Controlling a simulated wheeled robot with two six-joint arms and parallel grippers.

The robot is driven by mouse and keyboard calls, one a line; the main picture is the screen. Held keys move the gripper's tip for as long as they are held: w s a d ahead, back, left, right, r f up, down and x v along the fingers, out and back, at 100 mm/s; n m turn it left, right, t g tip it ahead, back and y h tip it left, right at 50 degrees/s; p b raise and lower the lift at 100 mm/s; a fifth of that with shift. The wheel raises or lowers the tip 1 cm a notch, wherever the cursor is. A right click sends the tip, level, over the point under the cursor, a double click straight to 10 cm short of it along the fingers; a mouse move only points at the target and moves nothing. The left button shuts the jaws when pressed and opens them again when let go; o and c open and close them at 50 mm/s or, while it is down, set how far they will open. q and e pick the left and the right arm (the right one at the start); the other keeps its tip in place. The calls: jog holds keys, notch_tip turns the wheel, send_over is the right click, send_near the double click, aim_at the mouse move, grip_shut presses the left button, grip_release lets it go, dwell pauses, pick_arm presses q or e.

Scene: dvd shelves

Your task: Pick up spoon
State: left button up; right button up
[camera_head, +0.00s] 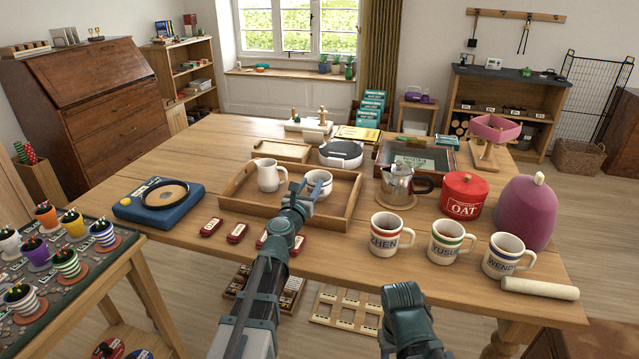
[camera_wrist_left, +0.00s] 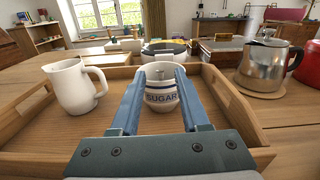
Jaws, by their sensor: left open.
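A white sugar pot (camera_wrist_left: 161,98) with blue bands and the word SUGAR stands in the wooden tray, and it also shows in the head view (camera_head: 319,187). Something small and grey, perhaps part of a spoon (camera_wrist_left: 160,74), shows at its mouth; I cannot make out a full spoon. My left gripper (camera_head: 297,190) is open and empty over the tray's front part. In the left wrist view its two fingers (camera_wrist_left: 160,80) point at the pot, one on each side of it in the picture. A link of my right arm shows at the bottom of the head view, without its gripper.
The wooden tray (camera_head: 245,207) also holds a white jug (camera_head: 268,176). Small dark red blocks (camera_head: 236,233) lie along the front.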

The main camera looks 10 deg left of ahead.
pick_arm(q)
jog(key=w, duration=0.2)
jog(key=shift+w, duration=0.35)
jog(key=shift+d, duration=0.1)
jog(key=shift+c, duration=0.3)
grip_shut()
